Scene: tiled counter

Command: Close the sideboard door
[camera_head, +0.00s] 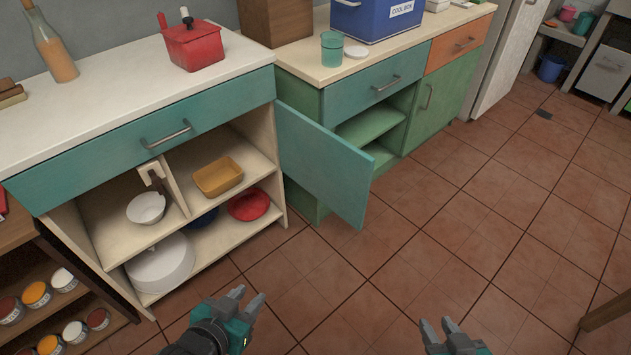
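The teal sideboard door (322,163) stands wide open, hinged at the right side of the white-topped sideboard (105,105). It sticks out over the floor in front of the neighbouring green cabinet. The left part of the sideboard front has no door visible across it, and the shelves inside show. My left gripper (248,299) is at the bottom of the view, below and left of the door, with its fingers apart and nothing between them. My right gripper (437,328) is at the bottom edge, right of the door, fingers slightly apart and empty. Neither touches the door.
Inside the sideboard are a white bowl (146,208), a yellow dish (218,177), a red bowl (249,204) and a large white round pot (161,263). A red pot (191,44) stands on top. A shelf of cans is at lower left. The tiled floor (455,225) is clear.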

